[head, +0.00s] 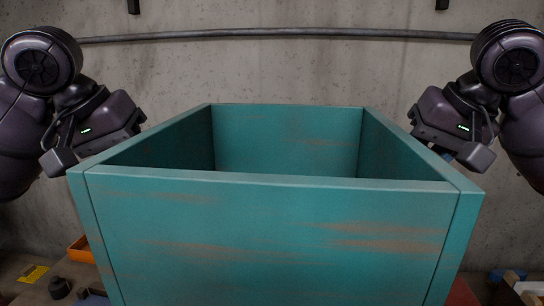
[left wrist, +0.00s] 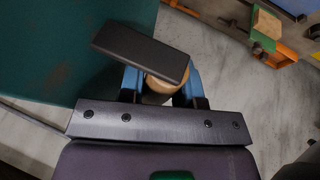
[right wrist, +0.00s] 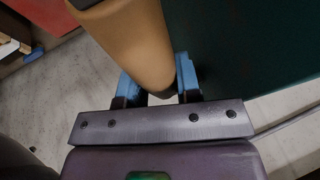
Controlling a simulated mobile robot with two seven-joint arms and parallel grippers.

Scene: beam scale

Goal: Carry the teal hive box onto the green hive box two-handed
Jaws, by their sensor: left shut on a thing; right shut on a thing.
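The teal hive box (head: 270,235) fills the middle of the head view, open at the top, empty as far as I can see, with brown worn streaks. It is held up level, close in front of me. My left gripper (left wrist: 162,88) is shut on a round wooden handle (left wrist: 158,86) at the box's left side, partly covered by a dark plate. My right gripper (right wrist: 157,82) is shut on a tan cylindrical handle (right wrist: 130,45) at the box's right side. The teal wall shows beside both grippers. I cannot make out the green hive box; the teal box hides much of the scene below.
An orange container (head: 82,250) and a yellow item (head: 33,273) lie low at the left. Small blue items (head: 505,276) lie low at the right. An orange frame with a green-and-wood piece (left wrist: 265,30) shows in the left wrist view. A concrete wall stands behind.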

